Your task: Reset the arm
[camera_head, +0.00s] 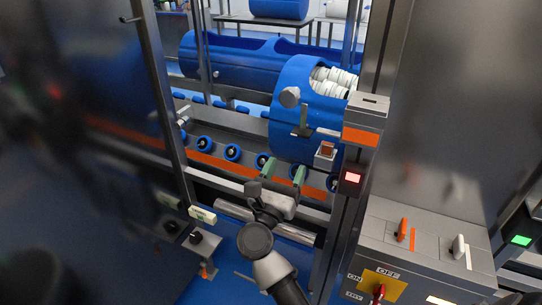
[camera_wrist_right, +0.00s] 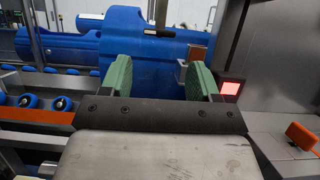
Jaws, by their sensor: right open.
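My right gripper (camera_head: 283,173) is open and empty, with its two green fingers apart in front of the blue tub (camera_head: 300,125). In the right wrist view the green fingers (camera_wrist_right: 158,78) point toward the tub's blue wall (camera_wrist_right: 137,62), with nothing between them. I cannot tell whether the fingertips touch the tub. The tub lies on its side and holds several white rolls (camera_head: 335,82). My left gripper does not show clearly in the head view.
A roller rail (camera_head: 215,165) with blue wheels runs below the tub. A steel frame post (camera_head: 365,120) with a red-lit box (camera_head: 352,178) stands right of the gripper. A control panel (camera_head: 385,285) with switches is at lower right. Another blue tub (camera_head: 235,62) lies behind.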

